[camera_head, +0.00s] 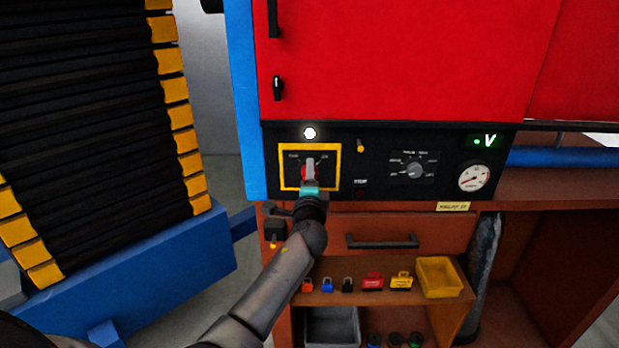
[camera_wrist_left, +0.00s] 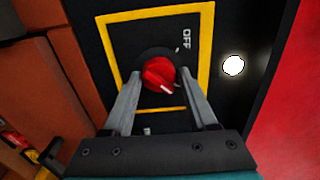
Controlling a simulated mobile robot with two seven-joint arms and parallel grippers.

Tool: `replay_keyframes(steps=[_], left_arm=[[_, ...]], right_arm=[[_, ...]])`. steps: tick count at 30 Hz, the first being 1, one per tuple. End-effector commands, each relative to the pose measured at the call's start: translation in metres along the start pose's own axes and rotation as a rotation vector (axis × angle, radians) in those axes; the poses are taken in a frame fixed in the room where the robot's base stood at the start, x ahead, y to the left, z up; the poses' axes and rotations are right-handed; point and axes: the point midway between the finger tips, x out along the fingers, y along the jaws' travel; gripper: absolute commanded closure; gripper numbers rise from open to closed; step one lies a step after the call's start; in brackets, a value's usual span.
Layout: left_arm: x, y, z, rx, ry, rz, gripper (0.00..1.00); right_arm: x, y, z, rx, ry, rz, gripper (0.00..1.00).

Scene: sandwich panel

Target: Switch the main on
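The main switch is a red round knob (camera_wrist_left: 158,73) with a white mark, on a black disc inside a yellow square frame (camera_wrist_left: 204,20). In the left wrist view an OFF label (camera_wrist_left: 186,40) stands beside the knob, and the white mark points away from it, towards my gripper. My left gripper (camera_wrist_left: 160,85) is at the panel with one finger on each side of the knob. I cannot tell whether the fingers press on it. In the head view my left gripper (camera_head: 310,172) covers part of the knob and the yellow frame (camera_head: 338,176). My right gripper is not in view.
A white lamp (camera_head: 310,133) glows above the frame. A selector dial (camera_head: 414,170), a gauge (camera_head: 474,178) and a green V display (camera_head: 485,141) are to the right. Below are a drawer handle (camera_head: 382,242) and a shelf with padlocks and a yellow bin (camera_head: 438,276).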

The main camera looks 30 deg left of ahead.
Motion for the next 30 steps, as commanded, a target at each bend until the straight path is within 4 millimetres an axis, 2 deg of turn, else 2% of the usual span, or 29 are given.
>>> replay_keyframes(steps=[1, 6, 17, 23, 30], left_arm=[[0.000, 0.000, 0.000, -0.001, 0.000, -0.001, 0.35], [0.000, 0.001, 0.000, -0.002, -0.001, 0.001, 0.17], [-0.006, 0.002, 0.000, -0.003, -0.001, 0.004, 0.17], [-0.029, 0.002, 0.000, -0.005, 0.001, 0.005, 0.17], [-0.068, 0.003, 0.000, -0.004, 0.001, 0.005, 0.17]], right_arm=[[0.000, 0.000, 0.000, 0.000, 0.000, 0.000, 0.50], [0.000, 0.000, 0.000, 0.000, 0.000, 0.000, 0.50], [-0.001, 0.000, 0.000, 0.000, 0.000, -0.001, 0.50], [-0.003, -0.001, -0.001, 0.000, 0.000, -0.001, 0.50], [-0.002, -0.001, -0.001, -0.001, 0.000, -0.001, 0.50]])
